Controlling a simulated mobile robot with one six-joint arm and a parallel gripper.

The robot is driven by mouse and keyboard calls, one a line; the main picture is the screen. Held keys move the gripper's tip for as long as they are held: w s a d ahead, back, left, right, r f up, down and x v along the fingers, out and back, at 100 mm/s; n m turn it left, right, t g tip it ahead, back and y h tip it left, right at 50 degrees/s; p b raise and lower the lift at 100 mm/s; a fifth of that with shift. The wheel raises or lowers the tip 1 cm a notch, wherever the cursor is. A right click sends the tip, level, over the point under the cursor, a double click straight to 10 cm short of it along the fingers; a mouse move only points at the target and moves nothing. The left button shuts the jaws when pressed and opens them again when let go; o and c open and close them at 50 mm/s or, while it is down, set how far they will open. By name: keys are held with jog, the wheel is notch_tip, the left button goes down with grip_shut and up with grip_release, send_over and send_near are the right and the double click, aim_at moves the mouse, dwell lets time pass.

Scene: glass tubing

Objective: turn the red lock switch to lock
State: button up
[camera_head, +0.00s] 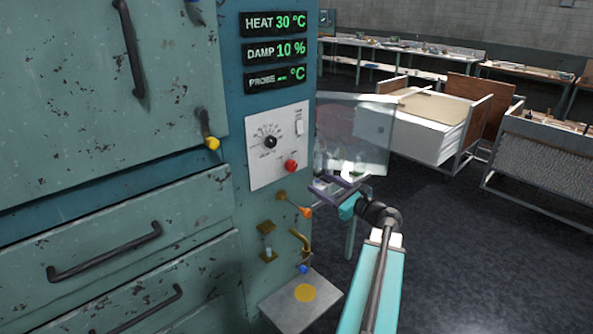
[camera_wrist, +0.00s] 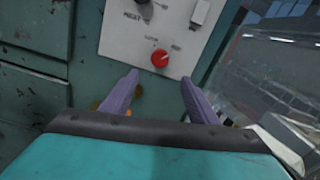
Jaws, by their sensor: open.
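The red lock switch (camera_head: 291,166) is a small round knob low on the white control panel (camera_head: 263,150) of the teal cabinet. In the wrist view the red switch (camera_wrist: 160,58) lies ahead of my fingers, a little above the gap between them, with small labels around it that are too blurred to read. My gripper (camera_head: 325,187) has purple fingers and is just right of and below the switch in the head view. In the wrist view my gripper (camera_wrist: 160,84) is open and empty, with its fingers apart. They do not appear to touch the switch.
A clear transparent panel (camera_head: 355,133) stands out right of the control panel, close to my arm. A black dial (camera_head: 270,142) is above the switch. Below are an orange-tipped lever (camera_head: 305,211), a brass tap (camera_head: 299,240) and a metal shelf (camera_head: 300,305).

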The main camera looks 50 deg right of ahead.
aim_at(294, 168)
jog(key=w+p, duration=0.1)
jog(key=w, duration=0.3)
jog(key=w+p, duration=0.2)
jog(key=w, duration=0.3)
jog(key=w+d+p, duration=0.1)
jog(key=w, duration=0.3)
jog(key=shift+w+p, duration=0.3)
jog(key=shift+w, duration=0.1)
jog(key=c, duration=1)
jog(key=shift+f, duration=0.1)
jog(key=shift+c, duration=0.2)
